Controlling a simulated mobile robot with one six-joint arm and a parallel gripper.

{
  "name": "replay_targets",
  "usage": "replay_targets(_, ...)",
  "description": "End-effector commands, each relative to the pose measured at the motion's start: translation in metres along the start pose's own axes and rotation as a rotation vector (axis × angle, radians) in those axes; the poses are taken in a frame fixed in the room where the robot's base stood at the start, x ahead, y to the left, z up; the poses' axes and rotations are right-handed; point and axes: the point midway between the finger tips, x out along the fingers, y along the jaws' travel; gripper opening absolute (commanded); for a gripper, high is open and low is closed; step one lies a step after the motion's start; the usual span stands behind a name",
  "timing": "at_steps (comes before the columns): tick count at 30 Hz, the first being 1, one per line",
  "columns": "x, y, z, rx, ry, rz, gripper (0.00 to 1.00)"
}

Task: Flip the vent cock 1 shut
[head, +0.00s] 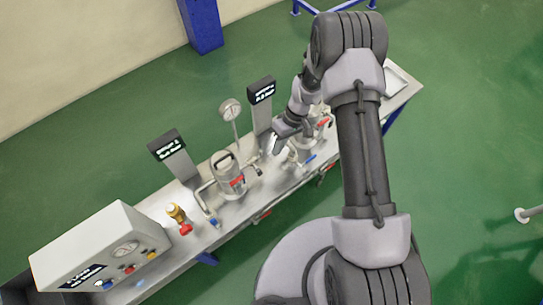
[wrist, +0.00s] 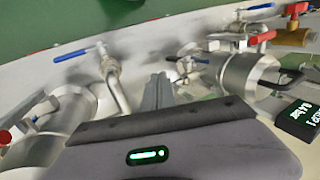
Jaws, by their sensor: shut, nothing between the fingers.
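My gripper (head: 278,149) is shut and empty, above the bench between the two metal vessels; its fingers (wrist: 158,91) point ahead in the wrist view. The vessel by the sign that seems to end in 1 (wrist: 298,120) is at right in the wrist view (wrist: 238,72). Left of the fingers, a blue lever (wrist: 82,53) sits on a bent pipe. The fingers appear apart from all levers. No label shows which is vent cock 1.
The second vessel (wrist: 45,128) with a red knob is at lower left in the wrist view. Two upright signs (head: 172,146) (head: 262,91) and a round gauge (head: 230,109) stand along the bench's back edge. A control box (head: 105,250) and brass valve (head: 178,214) are at left.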

Motion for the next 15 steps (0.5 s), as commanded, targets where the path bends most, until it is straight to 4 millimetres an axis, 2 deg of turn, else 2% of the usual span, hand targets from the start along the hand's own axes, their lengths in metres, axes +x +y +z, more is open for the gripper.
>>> replay_targets(1,-0.015,-0.001,-0.001,0.0,0.002,0.001,0.0)
replay_targets(6,-0.043,-0.001,0.0,0.0,0.001,0.0,0.0)
replay_targets(10,-0.053,0.0,0.0,0.0,0.0,0.0,0.0)
replay_targets(15,-0.054,0.0,0.0,0.0,-0.001,0.0,0.0)
